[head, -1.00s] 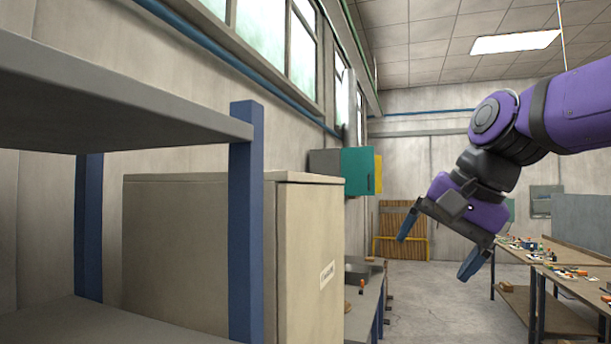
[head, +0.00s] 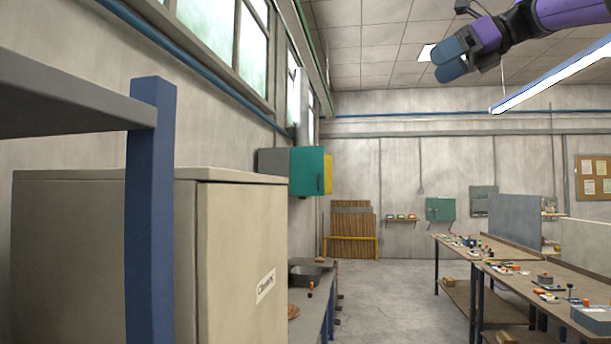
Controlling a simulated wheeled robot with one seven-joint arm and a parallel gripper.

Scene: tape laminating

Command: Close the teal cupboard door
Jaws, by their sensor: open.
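The teal cupboard door (head: 308,171) is in the middle of the head view, on a grey cupboard body (head: 273,161) high on the left wall. The teal face is turned partly towards me, with a small dark handle near its right edge. It seems to stand out from the wall, but its exact angle is hard to judge. My gripper (head: 446,60) is at the upper right, pointing left, with blue fingers seen nearly edge-on. It is open and empty, well apart from the door in the picture.
A beige cabinet (head: 240,255) and a blue shelf post (head: 150,210) stand close on the left. Workbenches (head: 505,275) line the right. The floor (head: 385,295) between is clear. Something yellow (head: 328,174) shows behind the door.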

